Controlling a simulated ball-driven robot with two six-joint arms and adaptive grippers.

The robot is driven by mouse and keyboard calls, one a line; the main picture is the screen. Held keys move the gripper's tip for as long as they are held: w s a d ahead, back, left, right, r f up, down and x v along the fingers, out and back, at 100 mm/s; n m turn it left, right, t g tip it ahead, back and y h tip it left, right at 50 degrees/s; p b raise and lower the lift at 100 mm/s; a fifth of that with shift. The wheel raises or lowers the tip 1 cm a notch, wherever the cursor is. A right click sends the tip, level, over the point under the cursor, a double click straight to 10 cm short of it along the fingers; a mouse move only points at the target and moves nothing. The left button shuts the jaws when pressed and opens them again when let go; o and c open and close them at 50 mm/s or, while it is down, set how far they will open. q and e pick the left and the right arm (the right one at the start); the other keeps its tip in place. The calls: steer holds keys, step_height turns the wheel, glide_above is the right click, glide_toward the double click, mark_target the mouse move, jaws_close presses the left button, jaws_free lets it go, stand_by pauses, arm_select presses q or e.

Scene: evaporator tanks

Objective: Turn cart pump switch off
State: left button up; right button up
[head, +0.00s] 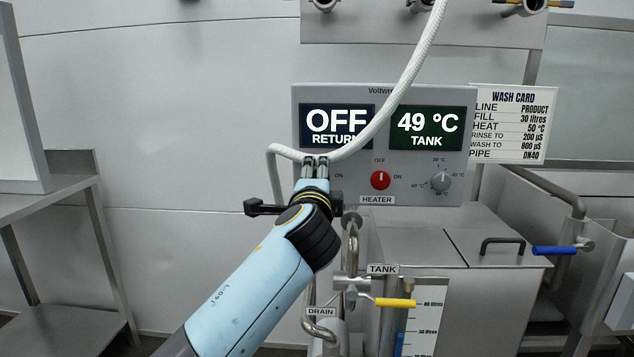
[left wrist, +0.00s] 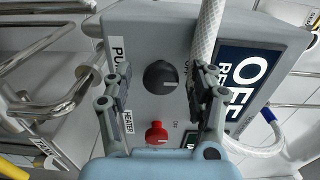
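The grey control box (head: 430,190) hangs on the wall in the head view. Its left display (head: 337,123) reads OFF with RETURN below. The black pump knob (left wrist: 160,77) is in the middle of the left wrist view, with a pale mark pointing right in that picture and a partly covered label starting "PU" beside it. My left gripper (head: 316,163) hides this knob in the head view. In the left wrist view my left gripper (left wrist: 162,85) is open, one finger on each side of the knob, with gaps visible. My right gripper is not in view.
The red heater knob (head: 380,180) is close to the pump knob. A white hose (head: 412,68) crosses in front of the box. The tank display (head: 427,129) reads 49 °C. Pipes and a yellow-handled valve (head: 394,302) are below; a steel table (head: 62,185) stands left.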

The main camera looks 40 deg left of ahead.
arm_select(q)
steer(key=v, duration=0.7)
steer(key=shift+s, duration=0.25)
steer(key=shift+d, duration=0.1)
steer(key=s+d+f+g+h, duration=0.15)
steer(key=s+f, duration=0.25)
steer(key=f, duration=0.8)
steer(key=s+f+g+h, duration=0.2)
steer(key=s+f+g, duration=0.15)
steer(key=f, duration=0.95)
steer(key=s+f+g+h, duration=0.15)
steer(key=s+f, duration=0.35)
steer(key=f, duration=0.7)
steer(key=s+f+n+g+h, duration=0.2)
steer(key=s+f+n+g, duration=0.15)
steer(key=s+f, duration=1.15)
steer(key=s+f+n+g+h, duration=0.1)
steer(key=s+f+n+g, duration=0.1)
steer(key=s, duration=0.9)
steer(key=s+f+n+g, duration=0.2)
steer(key=s+f+n, duration=0.3)
steer(key=s, duration=0.6)
steer(key=shift+s+f+n+h, duration=0.15)
steer(key=shift+s+n+h, duration=0.15)
steer(key=shift+n+h, duration=0.15)
